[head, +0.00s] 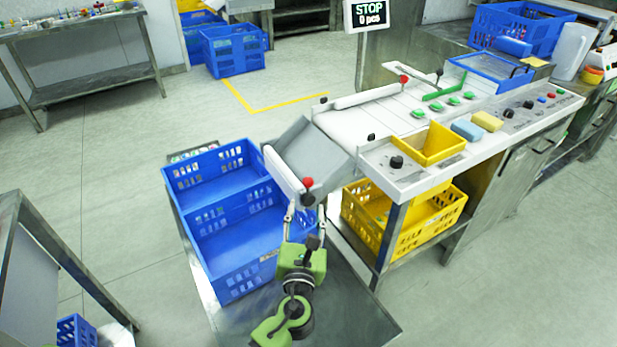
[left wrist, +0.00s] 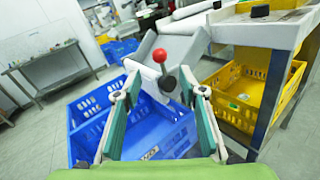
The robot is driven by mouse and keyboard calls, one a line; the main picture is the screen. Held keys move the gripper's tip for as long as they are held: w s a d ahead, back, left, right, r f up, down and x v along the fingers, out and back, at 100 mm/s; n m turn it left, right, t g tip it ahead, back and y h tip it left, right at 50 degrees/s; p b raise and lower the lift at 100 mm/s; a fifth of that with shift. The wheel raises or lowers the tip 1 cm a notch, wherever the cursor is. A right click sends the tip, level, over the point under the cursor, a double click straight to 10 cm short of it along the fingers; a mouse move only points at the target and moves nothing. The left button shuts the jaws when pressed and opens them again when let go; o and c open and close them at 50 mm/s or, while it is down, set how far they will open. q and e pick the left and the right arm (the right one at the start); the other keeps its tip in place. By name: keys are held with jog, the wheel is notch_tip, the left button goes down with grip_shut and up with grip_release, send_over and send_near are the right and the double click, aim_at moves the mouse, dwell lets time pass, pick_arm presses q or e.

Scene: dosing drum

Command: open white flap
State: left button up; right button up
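The white flap (head: 284,171) is a narrow white panel across the lower end of the grey chute (head: 322,150). A red ball knob (head: 308,182) on a dark stem sits at its near end. In the left wrist view, the knob (left wrist: 160,55) and the flap (left wrist: 147,82) show just beyond the fingers. My left gripper (head: 305,208) is open and empty, close to the knob end of the flap. In the left wrist view, its fingers (left wrist: 160,93) are spread wide, with the knob between them in the picture. My right gripper is not in view.
Blue crates (head: 218,214) stand beside and below the chute on a metal table (head: 345,300). A yellow crate (head: 405,240) sits under the white work surface (head: 375,125). A display (head: 367,14) reads STOP, 0 pcs. Floor at the left is largely clear.

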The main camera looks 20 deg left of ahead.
aim_at(308, 186)
pick_arm(q)
jog(key=w, duration=0.3)
jog(key=w+a, duration=0.1)
jog(key=w, duration=0.2)
jog(key=shift+a, duration=0.1)
jog(key=w, duration=0.2)
jog(key=w+a, duration=0.1)
jog(key=w, duration=0.1)
jog(key=shift+w, duration=0.3)
jog(key=shift+w+f, duration=0.1)
jog(key=shift+w, duration=0.15)
jog(key=shift+w+a, duration=0.1)
jog(key=shift+w, duration=0.05)
jog(key=shift+c, duration=0.7)
grip_shut()
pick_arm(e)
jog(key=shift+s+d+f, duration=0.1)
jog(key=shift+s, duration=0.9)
